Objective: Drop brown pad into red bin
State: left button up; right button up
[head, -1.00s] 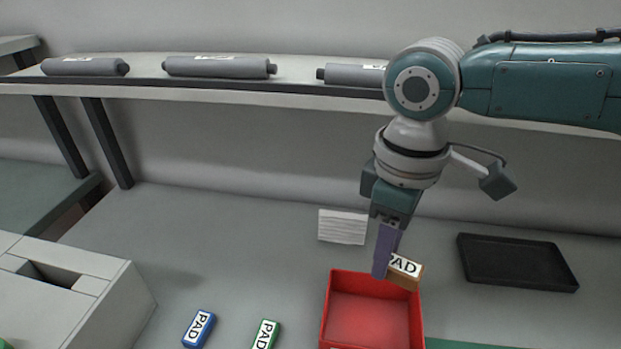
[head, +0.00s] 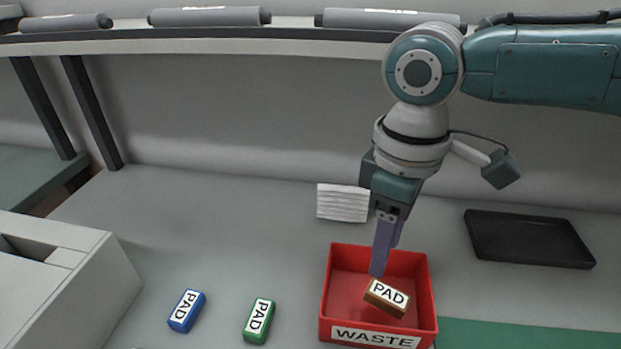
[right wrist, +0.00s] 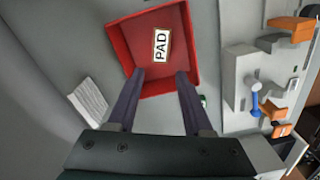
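The brown pad (head: 386,297), with a white label reading PAD, shows within the walls of the red bin (head: 378,336) marked WASTE. It looks slightly tilted, and I cannot tell whether it lies flat on the bin floor. My right gripper (head: 379,274) is over the back part of the bin. In the right wrist view the two fingers of my right gripper (right wrist: 157,72) are wide apart with nothing between them. There the brown pad (right wrist: 161,46) is beyond the fingertips, inside the red bin (right wrist: 120,38). My left gripper is not in view.
A blue pad (head: 186,311) and a green pad (head: 259,321) lie left of the bin. A black tray (head: 528,239) is at right, a white paper stack (head: 342,202) behind the bin. A shelf (head: 230,40) with grey cartridges runs along the back. A pale box (head: 60,285) stands left.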

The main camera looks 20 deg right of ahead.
jog(key=shift+o, duration=1.4)
notch_tip(320, 180, up, 10)
jog(key=shift+p, duration=0.45)
jog(key=shift+f, duration=0.1)
